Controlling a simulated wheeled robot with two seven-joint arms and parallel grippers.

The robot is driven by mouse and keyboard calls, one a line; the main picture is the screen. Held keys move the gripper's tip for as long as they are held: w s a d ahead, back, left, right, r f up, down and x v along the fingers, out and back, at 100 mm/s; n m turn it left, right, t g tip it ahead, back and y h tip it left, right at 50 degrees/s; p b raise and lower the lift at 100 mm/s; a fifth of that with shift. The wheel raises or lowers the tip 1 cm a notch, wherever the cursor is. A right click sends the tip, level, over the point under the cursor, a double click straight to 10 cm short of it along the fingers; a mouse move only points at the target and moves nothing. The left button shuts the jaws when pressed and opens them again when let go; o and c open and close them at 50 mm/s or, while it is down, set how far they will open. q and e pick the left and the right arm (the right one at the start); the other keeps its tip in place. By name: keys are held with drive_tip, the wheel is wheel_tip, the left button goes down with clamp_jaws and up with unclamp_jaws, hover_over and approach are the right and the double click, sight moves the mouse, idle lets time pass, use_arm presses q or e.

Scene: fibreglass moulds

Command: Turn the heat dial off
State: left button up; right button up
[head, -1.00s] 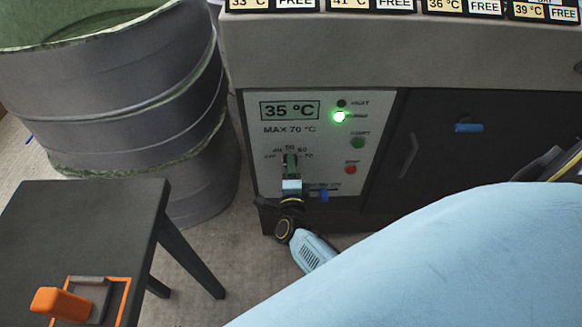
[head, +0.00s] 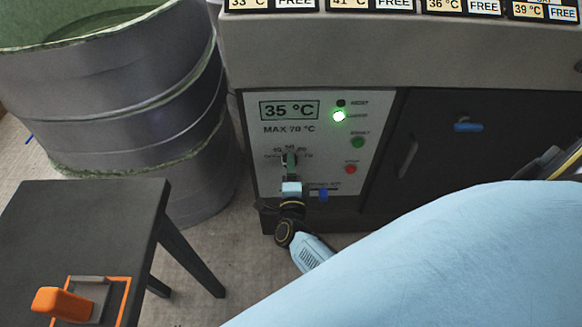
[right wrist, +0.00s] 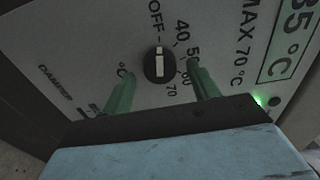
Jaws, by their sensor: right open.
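The heat dial (right wrist: 159,64) is a round black knob with a white bar on the oven's grey control panel (head: 322,184). In the right wrist view the white bar lines up with the OFF mark, and the 40 to 70 marks lie to its right. My right gripper (head: 290,162) is at the dial, which it mostly hides in the head view. In the right wrist view its two green fingers (right wrist: 162,75) are open, one on each side of the knob, with visible gaps to it. My left gripper is not in view.
The display (head: 289,110) reads 35 °C, and a green lamp (head: 339,116) glows. A green button (head: 358,142), a red button (head: 350,169) and a blue slider (head: 323,195) are near the gripper. A dark stool (head: 80,215) and a grey drum (head: 130,110) stand at left.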

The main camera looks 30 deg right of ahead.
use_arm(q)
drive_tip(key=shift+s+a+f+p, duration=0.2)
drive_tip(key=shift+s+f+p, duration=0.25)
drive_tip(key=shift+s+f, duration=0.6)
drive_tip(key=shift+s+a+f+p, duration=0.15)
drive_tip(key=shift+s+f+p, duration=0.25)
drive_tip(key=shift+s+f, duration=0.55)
use_arm(e)
drive_tip(key=v, duration=1.2)
drive_tip(key=shift+s, duration=0.3)
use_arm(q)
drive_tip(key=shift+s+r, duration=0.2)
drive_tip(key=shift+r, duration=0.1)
use_arm(e)
drive_tip(key=shift+a, duration=0.1)
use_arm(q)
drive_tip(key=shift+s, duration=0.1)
